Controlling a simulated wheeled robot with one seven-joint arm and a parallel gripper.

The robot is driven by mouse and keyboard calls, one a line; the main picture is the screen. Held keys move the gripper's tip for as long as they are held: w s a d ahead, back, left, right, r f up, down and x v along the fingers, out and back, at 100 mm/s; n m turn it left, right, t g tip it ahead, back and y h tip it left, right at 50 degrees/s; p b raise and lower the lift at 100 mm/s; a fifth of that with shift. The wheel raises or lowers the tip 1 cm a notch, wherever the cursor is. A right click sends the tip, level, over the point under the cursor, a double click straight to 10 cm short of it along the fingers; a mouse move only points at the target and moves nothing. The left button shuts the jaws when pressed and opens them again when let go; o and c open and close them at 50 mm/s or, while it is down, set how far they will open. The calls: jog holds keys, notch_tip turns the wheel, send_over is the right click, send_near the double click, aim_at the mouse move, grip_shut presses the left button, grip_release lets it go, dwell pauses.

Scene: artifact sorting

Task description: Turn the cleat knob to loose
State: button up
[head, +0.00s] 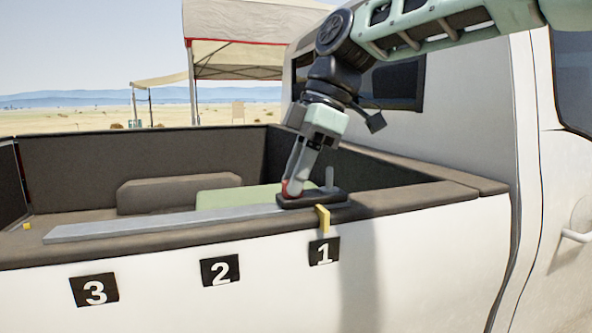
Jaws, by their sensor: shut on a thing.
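The cleat (313,200) is a dark base on the right end of a grey rail, on the truck bed's near side wall. A short grey post (329,178) stands on its right part. My gripper (291,190) reaches down to the left part of the cleat, tilted, with its fingertips low against it. A small red part (286,187) shows at the fingertips. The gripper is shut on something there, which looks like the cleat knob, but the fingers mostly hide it. I cannot read the knob's setting.
The grey rail (150,226) runs left along the wall top. A yellow tab (323,218) hangs below the cleat, above label 1 (323,252). Labels 2 (220,269) and 3 (94,290) are further left. A green block (235,196) lies in the bed; the truck cab (460,130) is close on the right.

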jog(key=shift+w+r+n+g+p, duration=0.1)
jog(key=shift+n+g+p, duration=0.45)
jog(key=shift+n, duration=1.05)
jog(key=shift+h, duration=0.4)
jog(key=o, duration=1)
jog(key=shift+c, duration=0.2)
jog(key=p+v, duration=0.1)
jog(key=v, duration=1.6)
jog(key=shift+w+p, duration=0.15)
jog(key=shift+p, duration=0.15)
jog(key=shift+d, duration=0.15)
